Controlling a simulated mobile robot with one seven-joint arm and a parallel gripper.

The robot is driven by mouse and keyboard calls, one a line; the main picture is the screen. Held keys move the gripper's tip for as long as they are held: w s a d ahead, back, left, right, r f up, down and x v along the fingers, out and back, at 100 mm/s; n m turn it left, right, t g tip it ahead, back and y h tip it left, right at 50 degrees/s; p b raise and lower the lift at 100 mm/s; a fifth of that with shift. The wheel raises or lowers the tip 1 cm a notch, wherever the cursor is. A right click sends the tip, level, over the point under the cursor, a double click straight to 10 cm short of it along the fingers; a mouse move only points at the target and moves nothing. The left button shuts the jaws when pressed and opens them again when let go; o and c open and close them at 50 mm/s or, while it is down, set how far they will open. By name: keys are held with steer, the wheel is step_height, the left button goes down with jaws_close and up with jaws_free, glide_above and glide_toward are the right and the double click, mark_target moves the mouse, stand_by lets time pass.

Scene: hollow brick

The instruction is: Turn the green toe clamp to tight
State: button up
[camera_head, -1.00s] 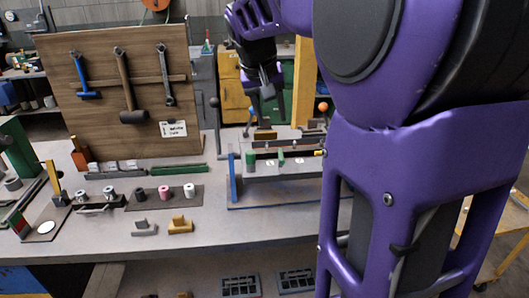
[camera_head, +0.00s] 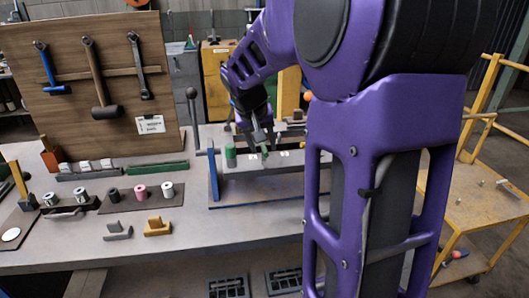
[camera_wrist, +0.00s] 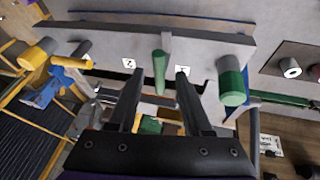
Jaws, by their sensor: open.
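The green toe clamp (camera_wrist: 159,72) shows in the wrist view as a narrow green bar on the grey fixture (camera_wrist: 210,50). I cannot tell how deep the fingertips reach. In the head view my gripper (camera_head: 263,139) is low over the fixture, and the small green clamp (camera_head: 265,152) shows just below it.
A thick green cylinder (camera_wrist: 232,88) stands close to the right finger in the wrist view. A yellow part (camera_wrist: 38,56) is at the left. In the head view a blue upright (camera_head: 213,175) and a lever with a dark knob (camera_head: 192,95) stand left of the fixture.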

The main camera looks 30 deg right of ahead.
steer(key=shift+b+x, duration=0.3)
steer(key=shift+x, duration=0.6)
jaws_close()
